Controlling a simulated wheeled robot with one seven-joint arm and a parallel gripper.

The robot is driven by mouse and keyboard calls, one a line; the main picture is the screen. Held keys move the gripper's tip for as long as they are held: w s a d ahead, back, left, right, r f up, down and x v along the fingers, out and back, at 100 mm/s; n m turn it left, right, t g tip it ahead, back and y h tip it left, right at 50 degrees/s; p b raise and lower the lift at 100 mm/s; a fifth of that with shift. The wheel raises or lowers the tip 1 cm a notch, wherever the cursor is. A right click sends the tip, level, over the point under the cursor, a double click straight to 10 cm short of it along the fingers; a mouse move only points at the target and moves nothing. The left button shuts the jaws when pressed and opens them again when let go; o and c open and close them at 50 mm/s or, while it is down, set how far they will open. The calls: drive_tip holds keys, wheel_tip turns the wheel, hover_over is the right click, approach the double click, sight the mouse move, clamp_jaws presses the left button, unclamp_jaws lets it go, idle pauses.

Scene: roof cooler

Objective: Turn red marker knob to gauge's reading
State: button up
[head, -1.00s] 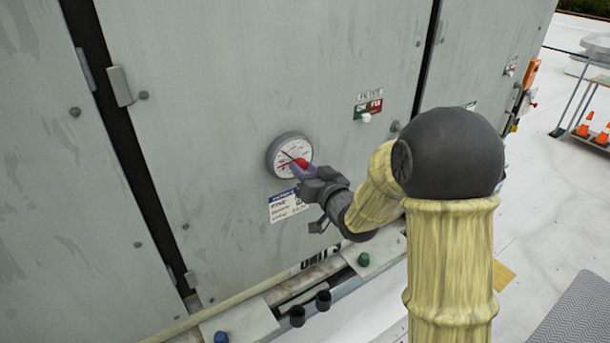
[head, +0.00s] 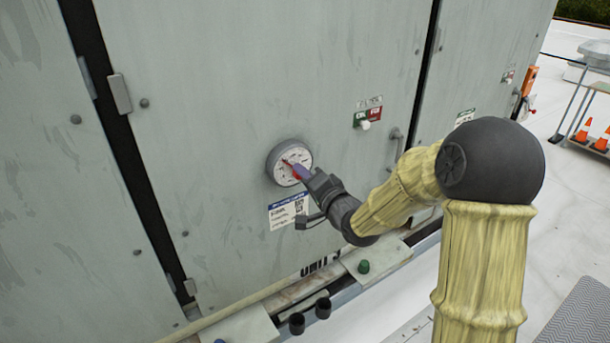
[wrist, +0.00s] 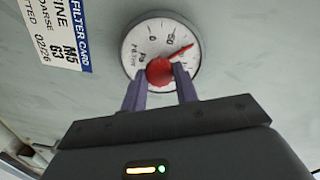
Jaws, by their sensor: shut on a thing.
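The round white-faced gauge (head: 277,165) is set in the grey-green cabinet panel and also fills the top middle of the wrist view (wrist: 139,35). Its red marker knob (wrist: 160,71) stands at the dial's centre. The knob's red pointer (wrist: 185,48) slants to the upper right in the wrist view, past the 50, and to the upper left in the head view. I cannot make out a separate dark needle now. My gripper (wrist: 160,86) is shut on the knob, a purple finger on each side; it also shows in the head view (head: 301,173).
A filter card (head: 288,211) is stuck just below the gauge. A ledge (head: 376,260) with a green cap runs along the cabinet's foot.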

drive_tip(key=shift+f+m, duration=0.1)
drive_tip(key=shift+m, duration=0.3)
drive_tip(key=o, duration=1)
drive_tip(key=shift+c, duration=0.2)
drive_tip(key=shift+s, duration=0.1)
drive_tip(key=b+v, duration=0.8)
drive_tip(key=v, duration=0.9)
drive_tip(key=shift+d, duration=0.25)
